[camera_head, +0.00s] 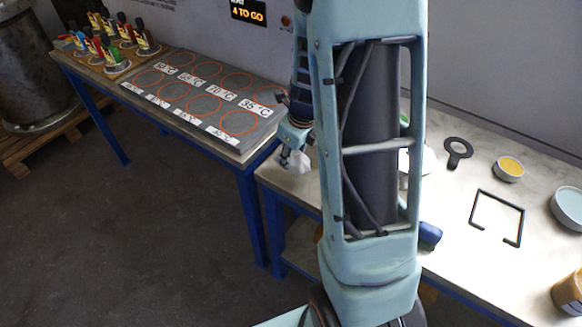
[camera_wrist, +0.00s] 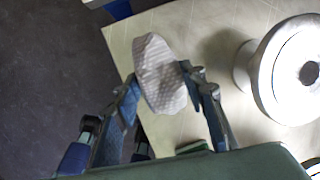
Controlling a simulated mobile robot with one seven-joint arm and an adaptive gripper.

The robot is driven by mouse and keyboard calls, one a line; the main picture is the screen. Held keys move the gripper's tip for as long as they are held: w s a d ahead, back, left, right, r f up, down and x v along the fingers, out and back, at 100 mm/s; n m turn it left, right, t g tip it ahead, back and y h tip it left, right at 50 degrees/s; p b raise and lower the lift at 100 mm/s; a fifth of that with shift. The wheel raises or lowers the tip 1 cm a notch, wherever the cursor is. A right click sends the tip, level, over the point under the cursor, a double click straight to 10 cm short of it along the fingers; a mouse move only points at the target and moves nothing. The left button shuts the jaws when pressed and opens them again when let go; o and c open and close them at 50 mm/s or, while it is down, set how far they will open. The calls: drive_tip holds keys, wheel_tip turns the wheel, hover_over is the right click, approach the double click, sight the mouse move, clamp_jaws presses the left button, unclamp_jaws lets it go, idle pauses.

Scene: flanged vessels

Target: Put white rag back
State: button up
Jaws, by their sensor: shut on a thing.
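The white rag (camera_wrist: 160,75) is a crumpled, pale, faintly patterned cloth between my gripper's fingertips in the wrist view. My gripper (camera_wrist: 160,82) is shut on it. In the head view the rag (camera_head: 298,161) hangs as a small white bundle under my gripper (camera_head: 291,153), over the left end of the light-topped table (camera_head: 470,270). My arm hides the middle of that table. I cannot tell whether the rag touches the tabletop.
A white round flanged object (camera_wrist: 290,70) stands right of the rag in the wrist view. A black ring tool (camera_head: 458,150), a bowl with yellow contents (camera_head: 509,168), a black square frame (camera_head: 498,216) and a pale-blue bowl (camera_head: 569,206) are on the table. A marked grey board (camera_head: 205,95) lies left.

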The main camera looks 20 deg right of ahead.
sight(292, 163)
drive_tip(key=shift+w+f+b, duration=0.45)
drive_tip(key=shift+f, duration=0.2)
drive_tip(key=b+x, duration=0.3)
drive_tip(key=shift+s+f, duration=0.2)
drive_tip(key=shift+s, duration=0.05)
drive_tip(key=shift+r, duration=0.1)
drive_tip(key=o, duration=0.7)
drive_tip(key=shift+f, duration=0.2)
drive_tip(key=shift+c, duration=0.2)
drive_tip(key=o, duration=0.5)
drive_tip(key=shift+c, duration=0.2)
drive_tip(key=shift+r, duration=0.1)
